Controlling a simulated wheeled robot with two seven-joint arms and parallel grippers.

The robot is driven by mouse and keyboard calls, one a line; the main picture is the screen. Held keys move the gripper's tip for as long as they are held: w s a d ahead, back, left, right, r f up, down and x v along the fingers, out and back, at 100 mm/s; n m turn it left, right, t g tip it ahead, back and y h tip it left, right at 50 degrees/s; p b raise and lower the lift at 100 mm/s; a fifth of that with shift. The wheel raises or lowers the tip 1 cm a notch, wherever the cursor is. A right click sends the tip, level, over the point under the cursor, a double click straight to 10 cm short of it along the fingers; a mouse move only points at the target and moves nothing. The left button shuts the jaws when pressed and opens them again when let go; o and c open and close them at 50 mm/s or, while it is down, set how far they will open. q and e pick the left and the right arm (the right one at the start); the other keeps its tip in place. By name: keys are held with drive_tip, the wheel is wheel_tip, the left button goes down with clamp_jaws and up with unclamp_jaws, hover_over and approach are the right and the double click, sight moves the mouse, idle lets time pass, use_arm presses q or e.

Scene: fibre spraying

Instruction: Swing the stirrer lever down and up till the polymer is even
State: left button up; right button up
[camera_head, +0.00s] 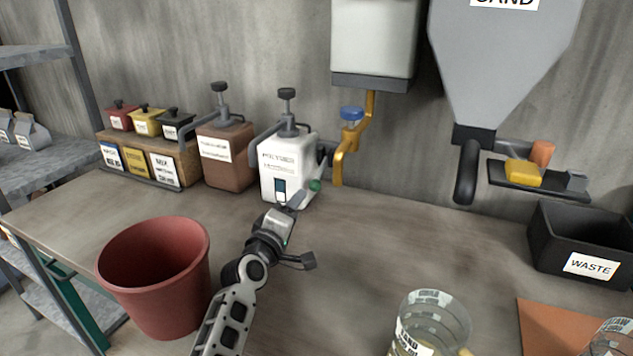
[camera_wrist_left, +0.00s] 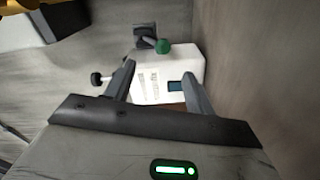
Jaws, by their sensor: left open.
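The white polymer container (camera_head: 289,150) stands on the bench against the back wall, with a dark pump top and a small level window (camera_head: 280,189) low on its front. The stirrer lever ends in a green knob (camera_head: 315,185) at the container's lower right side. My left gripper (camera_head: 292,200) is in front of the container, open and empty. In the left wrist view its fingers (camera_wrist_left: 158,78) are apart, with the white container (camera_wrist_left: 150,72) beyond them and the green knob (camera_wrist_left: 163,48) above the gap. I cannot tell whether a finger touches the container. The right gripper is not in view.
A brown pump container (camera_head: 226,160) stands to the left. A yellow spout (camera_head: 340,165) hangs close on the right. A red bucket (camera_head: 155,270) is left of my arm, and a clear beaker (camera_head: 435,315) is at the front right. A black waste bin (camera_head: 580,235) stands far right.

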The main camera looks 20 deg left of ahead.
sight(313, 188)
use_arm(q)
drive_tip(key=w+b, duration=0.2)
drive_tip(key=w, duration=0.8)
drive_tip(key=shift+w+f, duration=0.15)
drive_tip(key=shift+w, duration=0.85)
